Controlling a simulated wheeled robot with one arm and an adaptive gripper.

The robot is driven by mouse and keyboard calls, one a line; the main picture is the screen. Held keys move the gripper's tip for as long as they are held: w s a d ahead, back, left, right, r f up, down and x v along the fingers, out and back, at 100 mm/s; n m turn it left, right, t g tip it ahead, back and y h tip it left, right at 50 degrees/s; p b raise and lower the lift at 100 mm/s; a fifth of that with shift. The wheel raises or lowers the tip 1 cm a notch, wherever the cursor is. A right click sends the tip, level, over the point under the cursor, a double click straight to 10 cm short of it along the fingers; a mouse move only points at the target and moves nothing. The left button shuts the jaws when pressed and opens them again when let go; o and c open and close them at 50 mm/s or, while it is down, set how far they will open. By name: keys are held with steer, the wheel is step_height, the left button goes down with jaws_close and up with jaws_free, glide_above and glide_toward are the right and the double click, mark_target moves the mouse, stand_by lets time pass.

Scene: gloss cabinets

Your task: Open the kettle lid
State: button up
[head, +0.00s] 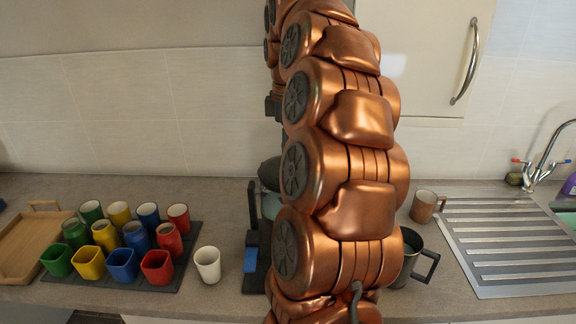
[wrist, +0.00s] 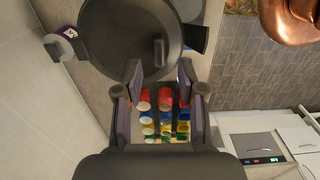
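The kettle (head: 252,232) stands on the counter, left of my copper arm in the head view. It has a black handle with a blue part, and a bit of teal body shows. A dark rounded piece at its top (head: 269,173) looks like the lid. My arm hides much of it, so I cannot tell how far the lid is raised. In the wrist view a large dark round lid-like disc (wrist: 120,35) with a small upright tab fills the top. My gripper (wrist: 160,76) is open and empty, its two fingers apart just below the disc's edge.
Several coloured cups (head: 122,264) stand on a dark mat at left, beside a wooden tray (head: 32,243). A white cup (head: 208,264) stands between mat and kettle. Right of my arm are a pot (head: 410,262), a brown mug (head: 423,206) and the sink drainer (head: 510,245).

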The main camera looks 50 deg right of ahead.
steer(key=shift+f+p, duration=0.75)
steer(key=shift+f, duration=1.6)
jaws_close()
